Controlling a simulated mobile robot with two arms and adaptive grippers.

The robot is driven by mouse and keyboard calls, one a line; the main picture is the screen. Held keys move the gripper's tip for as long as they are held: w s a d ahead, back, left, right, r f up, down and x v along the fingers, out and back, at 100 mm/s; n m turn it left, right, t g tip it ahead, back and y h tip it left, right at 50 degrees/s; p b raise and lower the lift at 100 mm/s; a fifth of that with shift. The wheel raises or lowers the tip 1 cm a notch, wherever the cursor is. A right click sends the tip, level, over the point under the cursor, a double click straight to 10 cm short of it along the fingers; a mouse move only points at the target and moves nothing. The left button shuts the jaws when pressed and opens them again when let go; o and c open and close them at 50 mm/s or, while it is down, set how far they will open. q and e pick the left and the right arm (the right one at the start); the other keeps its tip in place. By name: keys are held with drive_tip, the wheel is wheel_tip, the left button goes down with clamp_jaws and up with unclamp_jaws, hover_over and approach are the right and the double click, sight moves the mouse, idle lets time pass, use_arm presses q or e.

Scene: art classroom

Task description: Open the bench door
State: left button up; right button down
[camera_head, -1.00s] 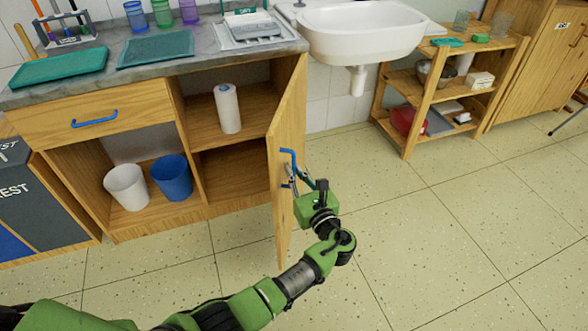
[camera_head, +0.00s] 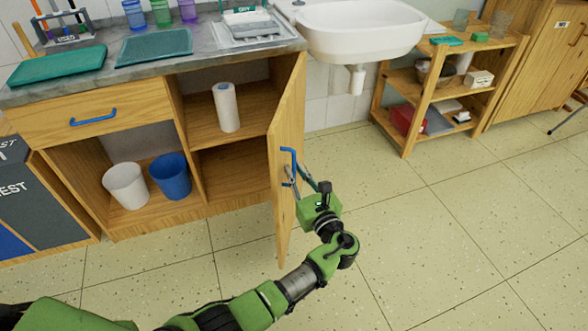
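The wooden bench (camera_head: 150,225) stands at the left under a grey worktop. Its door (camera_head: 286,130) is swung wide open on its right side, showing the shelf inside. The blue door handle (camera_head: 289,165) is on the door's outer face. My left gripper (camera_head: 297,178) is at the handle, with its fingers spread apart. Whether a finger touches the handle is hard to tell. My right gripper is not in view.
A paper roll (camera_head: 227,108), a white bin (camera_head: 126,186) and a blue bin (camera_head: 171,177) are inside the bench. A sink (camera_head: 360,30) and a wooden shelf rack (camera_head: 420,110) stand to the right. The tiled floor (camera_head: 450,220) is clear.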

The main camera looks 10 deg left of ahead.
use_arm(q)
drive_tip(key=v, duration=0.6)
drive_tip(key=shift+s+d, duration=0.1)
drive_tip(key=shift+s, duration=0.05)
